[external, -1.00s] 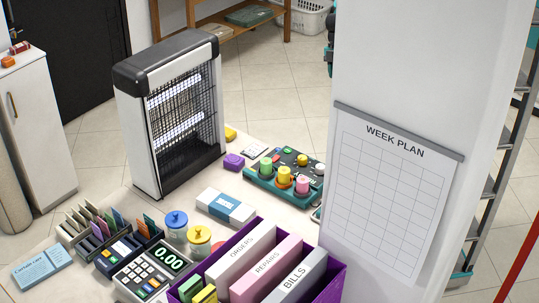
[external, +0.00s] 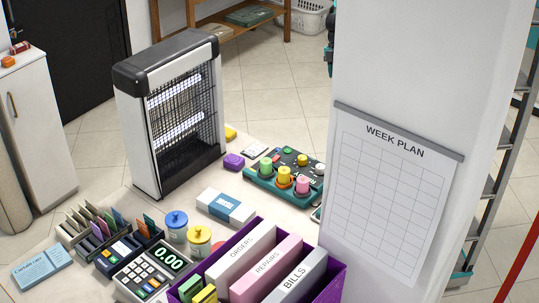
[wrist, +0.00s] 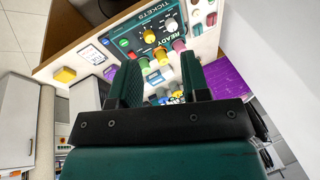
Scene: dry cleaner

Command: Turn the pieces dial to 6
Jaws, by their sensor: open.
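The teal control panel (external: 262,180) with several coloured knobs stands on the counter near the white pillar. In the external view its front row has a green knob (external: 266,167), a yellow knob (external: 283,175) and a pink knob (external: 302,185). In the wrist view the panel (wrist: 128,30) appears upside down, with "TICKETS" and "READY" readable. I cannot tell which knob is the pieces dial, or its setting. My gripper (wrist: 157,66) is open, its two dark teal fingers apart and apparently empty, pointing toward the panel's knob side. I cannot make it out in the external view.
Purple file box (external: 338,285) with binders, blue-lidded jar (external: 176,230), calculator (external: 145,277) and white-and-blue box (external: 226,207) stand on the counter. A tall insect-lamp unit (external: 170,110) stands behind. The white pillar (external: 430,60) hides space to the right. Purple block (external: 234,162) lies left of the panel.

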